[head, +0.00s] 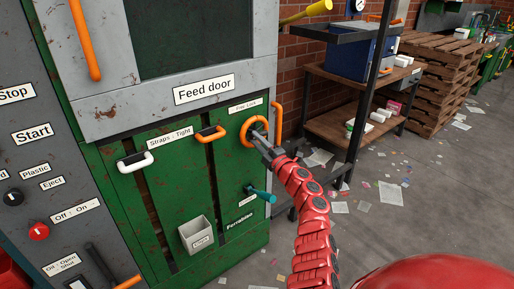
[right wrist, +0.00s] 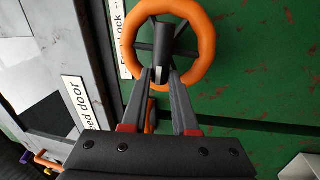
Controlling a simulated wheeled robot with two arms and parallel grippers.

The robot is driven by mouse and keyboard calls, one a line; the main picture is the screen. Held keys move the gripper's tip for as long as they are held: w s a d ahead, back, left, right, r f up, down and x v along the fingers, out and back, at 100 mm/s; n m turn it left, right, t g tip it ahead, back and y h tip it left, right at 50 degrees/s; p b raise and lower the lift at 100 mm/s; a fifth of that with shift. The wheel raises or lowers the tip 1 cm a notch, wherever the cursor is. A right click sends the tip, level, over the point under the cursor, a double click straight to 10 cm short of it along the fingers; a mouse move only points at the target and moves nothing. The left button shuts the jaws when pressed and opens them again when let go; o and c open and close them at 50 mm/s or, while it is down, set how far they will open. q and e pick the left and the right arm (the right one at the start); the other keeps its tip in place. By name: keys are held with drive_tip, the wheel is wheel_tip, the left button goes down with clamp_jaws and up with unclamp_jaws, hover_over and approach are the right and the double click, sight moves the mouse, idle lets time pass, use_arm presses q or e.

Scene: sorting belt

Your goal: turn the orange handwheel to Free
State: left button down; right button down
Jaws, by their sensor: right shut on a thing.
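The orange handwheel (head: 254,131) is mounted on the green panel below the feed door, under a small label (head: 242,105) that seems to read "Free Lock". In the right wrist view the handwheel (right wrist: 205,25) shows as an orange ring with dark spokes and hub. My right gripper (head: 264,147) is at the wheel's lower right side in the head view. In the right wrist view the right gripper's fingers (right wrist: 163,85) reach to the near part of the wheel and are shut on it. The exact contact is partly hidden. My left gripper is out of view.
A white handle (head: 135,162) and an orange-black handle (head: 211,134) sit left of the wheel. A teal handle (head: 262,194) and a grey bin (head: 197,235) are below. An upright orange bar (head: 277,119) is close right of the wheel. A shelf rack (head: 340,125) stands farther right.

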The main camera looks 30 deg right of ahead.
drive_tip(key=shift+f+n+y+b, duration=0.25)
drive_tip(key=shift+n+y+b, duration=0.15)
drive_tip(key=shift+n+b, duration=0.3)
drive_tip(key=c, duration=0.7)
unclamp_jaws()
drive_tip(key=v, duration=1.7)
drive_tip(key=shift+s+a+p, duration=0.1)
drive_tip(key=shift+s+p, duration=0.1)
drive_tip(key=shift+p, duration=0.15)
